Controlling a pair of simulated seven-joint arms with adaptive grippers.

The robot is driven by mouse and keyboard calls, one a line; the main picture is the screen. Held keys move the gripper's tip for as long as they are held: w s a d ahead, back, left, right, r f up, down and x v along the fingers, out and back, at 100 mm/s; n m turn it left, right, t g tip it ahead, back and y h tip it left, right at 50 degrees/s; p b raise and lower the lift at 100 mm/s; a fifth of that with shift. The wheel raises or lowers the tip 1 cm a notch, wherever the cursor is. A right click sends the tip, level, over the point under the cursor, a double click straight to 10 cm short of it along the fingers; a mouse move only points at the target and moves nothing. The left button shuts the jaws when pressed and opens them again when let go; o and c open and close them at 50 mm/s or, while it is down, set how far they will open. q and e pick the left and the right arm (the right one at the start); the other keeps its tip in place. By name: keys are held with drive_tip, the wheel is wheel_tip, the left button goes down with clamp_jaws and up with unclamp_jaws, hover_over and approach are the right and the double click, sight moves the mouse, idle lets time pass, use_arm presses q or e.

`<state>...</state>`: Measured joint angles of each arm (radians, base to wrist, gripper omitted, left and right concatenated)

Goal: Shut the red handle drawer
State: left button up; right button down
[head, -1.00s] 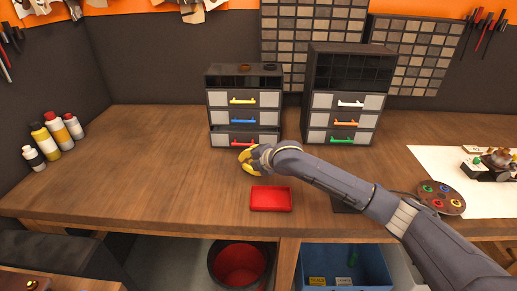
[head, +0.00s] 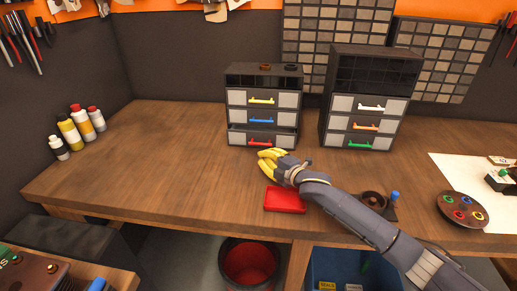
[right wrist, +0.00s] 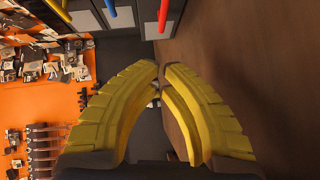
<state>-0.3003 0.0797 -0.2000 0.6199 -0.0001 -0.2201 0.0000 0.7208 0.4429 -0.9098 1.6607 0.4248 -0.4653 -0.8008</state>
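The red handle drawer (head: 245,138) is the bottom drawer of the left dark cabinet (head: 233,80). It stands slightly out, with a dark gap above its front. Its red handle (head: 260,142) also shows at the top of the right wrist view (right wrist: 163,14). My right gripper (head: 266,157) has yellow fingers and is just in front of and below the handle, apart from it as far as I can tell. In the right wrist view its fingertips (right wrist: 161,72) come together with nothing between them. My left gripper is not in view.
Drawers with a blue handle (head: 261,120) and a yellow handle (head: 261,101) are above it. A second cabinet (head: 367,88) stands to the right. A red tray (head: 284,203) lies below my right gripper. Bottles (head: 78,131) stand at the left; the bench between is clear.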

drive_tip(key=x, duration=0.4)
drive_tip(key=shift+w+a, duration=0.2)
drive_tip(key=shift+w, duration=0.05)
drive_tip(key=shift+w+d+f, duration=0.1)
drive_tip(key=shift+w, duration=0.4)
drive_tip(key=shift+w+d+f, duration=0.1)
drive_tip(key=shift+w+f, duration=0.05)
drive_tip(key=shift+w, duration=0.3)
drive_tip(key=shift+w+f, duration=0.2)
drive_tip(key=shift+w, duration=0.8)
drive_tip(key=shift+d, duration=0.1)
